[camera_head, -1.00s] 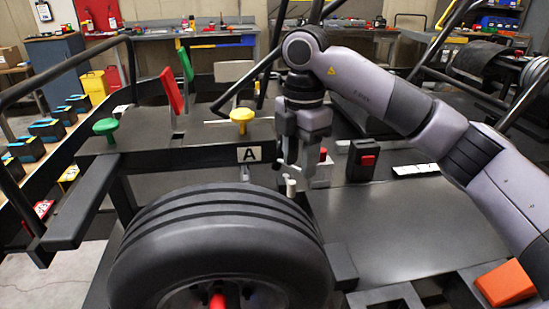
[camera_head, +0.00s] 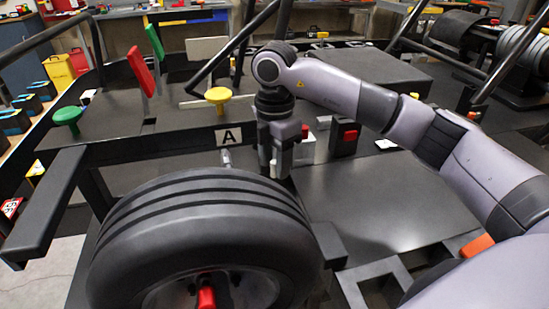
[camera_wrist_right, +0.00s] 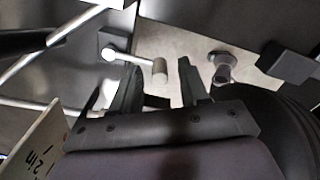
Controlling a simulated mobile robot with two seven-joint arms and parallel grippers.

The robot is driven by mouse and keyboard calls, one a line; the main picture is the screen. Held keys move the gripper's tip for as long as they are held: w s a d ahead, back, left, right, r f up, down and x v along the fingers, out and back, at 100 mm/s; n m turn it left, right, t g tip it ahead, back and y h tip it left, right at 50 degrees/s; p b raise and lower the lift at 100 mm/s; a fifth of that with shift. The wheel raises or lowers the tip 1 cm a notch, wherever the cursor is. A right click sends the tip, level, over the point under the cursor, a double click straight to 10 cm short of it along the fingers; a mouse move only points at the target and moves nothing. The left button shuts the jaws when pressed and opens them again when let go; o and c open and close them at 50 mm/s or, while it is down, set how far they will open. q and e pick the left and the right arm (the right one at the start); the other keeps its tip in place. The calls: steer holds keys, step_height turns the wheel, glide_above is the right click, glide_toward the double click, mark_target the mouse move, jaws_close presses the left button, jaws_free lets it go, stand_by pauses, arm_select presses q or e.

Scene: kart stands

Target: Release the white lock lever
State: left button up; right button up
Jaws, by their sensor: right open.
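The white lock lever shows in the right wrist view as a pale rod with a cylindrical grip (camera_wrist_right: 160,69), running from a ball-like pivot on a dark block (camera_wrist_right: 112,48). My right gripper (camera_wrist_right: 160,84) is open, and the grip appears between its fingertips in that view; I cannot tell whether they touch it. In the head view my right gripper (camera_head: 280,160) points down just behind the tyre, right of the A plate, and the lever is mostly hidden there. My left gripper is not in view.
A large black tyre (camera_head: 205,215) stands directly in front of the gripper. A metal peg (camera_head: 226,158) sticks out below the A plate (camera_head: 229,136). Red (camera_head: 140,72), green (camera_head: 155,42) and yellow (camera_head: 218,97) controls stand to the left. The dark panel (camera_head: 370,200) to the right is mostly clear.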

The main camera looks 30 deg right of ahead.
jaws_close()
steer(key=d+n, duration=0.1)
steer(key=n, duration=0.1)
steer(key=d+n, duration=0.2)
steer(key=n, duration=0.1)
steer(key=d+n, duration=0.1)
steer(key=n, duration=0.2)
steer(key=shift+w+d+r+p, duration=0.1)
steer(key=shift+w+d+p, duration=0.1)
steer(key=shift+w+p, duration=0.1)
steer(key=shift+w+d+n, duration=0.2)
steer(key=shift+d+n, duration=0.05)
steer(key=shift+n, duration=0.5)
steer(key=shift+w+d+n, duration=0.15)
steer(key=shift+d+n, duration=0.1)
steer(key=shift+n, duration=0.5)
